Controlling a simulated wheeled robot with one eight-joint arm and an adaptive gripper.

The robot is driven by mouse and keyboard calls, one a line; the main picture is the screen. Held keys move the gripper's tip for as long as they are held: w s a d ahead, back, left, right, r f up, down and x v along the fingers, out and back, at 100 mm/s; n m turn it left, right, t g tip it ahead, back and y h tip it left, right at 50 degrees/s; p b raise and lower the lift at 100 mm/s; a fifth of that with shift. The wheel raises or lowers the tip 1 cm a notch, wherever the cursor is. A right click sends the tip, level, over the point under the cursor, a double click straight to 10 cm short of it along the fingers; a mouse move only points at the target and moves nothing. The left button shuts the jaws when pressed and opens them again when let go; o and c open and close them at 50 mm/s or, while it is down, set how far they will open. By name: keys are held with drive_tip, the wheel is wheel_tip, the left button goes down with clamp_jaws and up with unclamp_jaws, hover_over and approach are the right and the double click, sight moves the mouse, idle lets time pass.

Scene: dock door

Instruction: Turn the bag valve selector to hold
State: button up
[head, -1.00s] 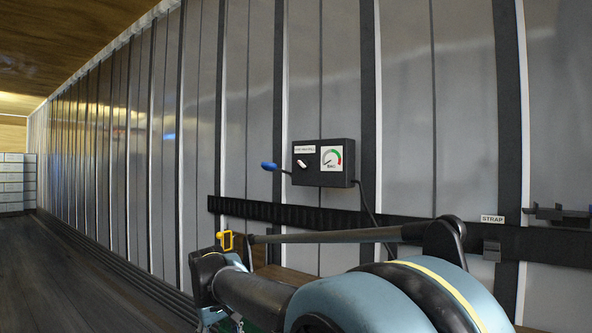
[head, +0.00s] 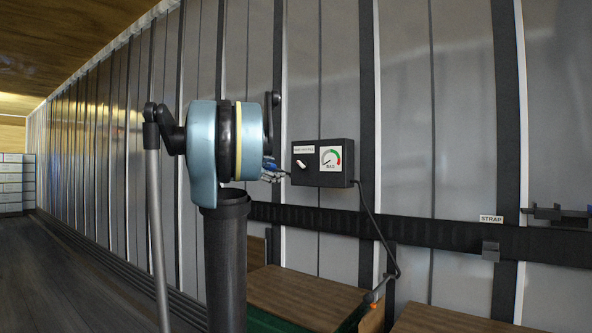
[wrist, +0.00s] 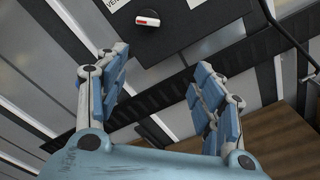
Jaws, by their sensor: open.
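The bag valve selector (head: 301,164) is a small knob with a white bar on the left of the dark control box (head: 337,180), under a white label strip. In the wrist view the selector (wrist: 147,20) is a round black knob; its white bar with a red mark lies nearly level, tilted slightly. My gripper (wrist: 160,68) is open and empty, with blue-padded fingers apart below the knob in that picture, not touching it. In the head view my gripper (head: 272,171) is just left of the box, largely hidden behind my arm. The label is cut off in the wrist view.
A round gauge (head: 331,159) with a needle is on the box's right. A dark cable hangs from the box to an orange-tipped end (head: 371,297) near brown cargo (head: 305,295). A black wall rail (head: 420,240) runs below, under a STRAP label (head: 491,219).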

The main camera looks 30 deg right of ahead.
drive_tip(key=w+d+r, duration=0.1)
drive_tip(key=w+r, duration=0.1)
drive_tip(key=n, duration=0.1)
approach(302, 164)
drive_tip(key=w+x, duration=0.1)
drive_tip(key=x, duration=0.7)
drive_tip(key=shift+w+f, duration=0.25)
drive_tip(key=shift+f, duration=0.1)
drive_tip(key=shift+c, duration=0.6)
drive_tip(key=c, duration=1)
